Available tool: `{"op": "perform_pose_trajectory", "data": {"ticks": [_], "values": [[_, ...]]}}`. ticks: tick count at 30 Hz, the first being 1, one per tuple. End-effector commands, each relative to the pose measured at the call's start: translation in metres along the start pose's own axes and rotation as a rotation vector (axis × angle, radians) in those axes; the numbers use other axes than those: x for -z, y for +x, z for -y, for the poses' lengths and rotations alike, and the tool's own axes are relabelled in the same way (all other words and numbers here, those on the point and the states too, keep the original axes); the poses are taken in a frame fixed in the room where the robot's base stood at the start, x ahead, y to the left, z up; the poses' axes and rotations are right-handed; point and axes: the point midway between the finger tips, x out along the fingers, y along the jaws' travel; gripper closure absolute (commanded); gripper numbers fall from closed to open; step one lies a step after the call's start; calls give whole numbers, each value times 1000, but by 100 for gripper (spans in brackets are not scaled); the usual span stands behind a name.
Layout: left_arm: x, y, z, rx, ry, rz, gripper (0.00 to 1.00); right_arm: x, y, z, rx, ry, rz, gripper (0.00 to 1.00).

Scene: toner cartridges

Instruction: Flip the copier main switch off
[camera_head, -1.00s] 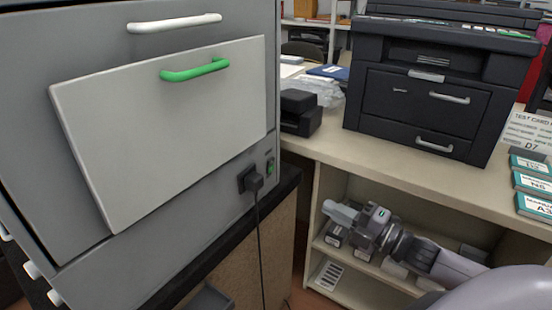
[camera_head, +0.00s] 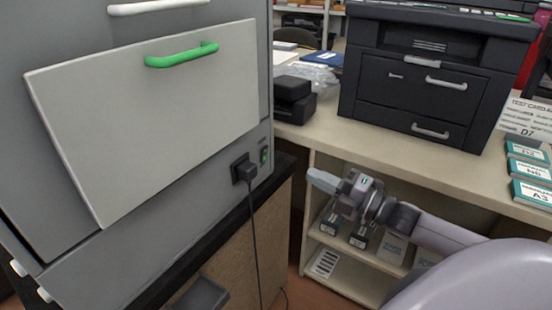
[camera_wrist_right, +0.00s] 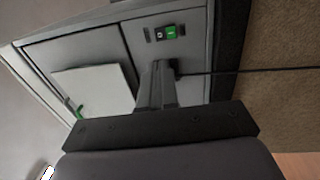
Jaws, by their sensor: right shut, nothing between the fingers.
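The main switch (camera_head: 265,156) is a small green-and-dark rocker low on the right side of the grey copier (camera_head: 215,205), just right of the black power plug (camera_head: 243,170). The right wrist view shows the switch (camera_wrist_right: 165,33) from the side, its green half facing out beside a dark half. My right gripper (camera_head: 316,179) is shut and empty, to the right of the switch and apart from it, in front of the shelf unit. In the right wrist view its fingers (camera_wrist_right: 157,75) point toward the copier side below the switch. My left gripper is not in view.
A light panel (camera_head: 150,120) with a green handle (camera_head: 182,55) hangs open and tilted on the copier. A black cord (camera_head: 256,240) runs down from the plug. A black printer (camera_head: 435,80) stands on the beige counter (camera_head: 370,150); cartridge boxes (camera_head: 360,235) sit on the shelf below.

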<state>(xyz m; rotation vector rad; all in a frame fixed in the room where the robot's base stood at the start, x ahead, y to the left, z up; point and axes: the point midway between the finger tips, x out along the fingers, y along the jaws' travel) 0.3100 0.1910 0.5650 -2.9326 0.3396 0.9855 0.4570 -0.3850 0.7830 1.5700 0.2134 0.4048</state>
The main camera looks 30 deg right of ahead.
Motion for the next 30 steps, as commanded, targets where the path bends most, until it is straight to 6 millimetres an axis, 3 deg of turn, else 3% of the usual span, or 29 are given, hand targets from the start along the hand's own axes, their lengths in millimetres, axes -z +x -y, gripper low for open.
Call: {"op": "perform_pose_trajectory", "data": {"ticks": [30], "values": [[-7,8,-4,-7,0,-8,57,-1,104,0,-1,0,1,100]]}}
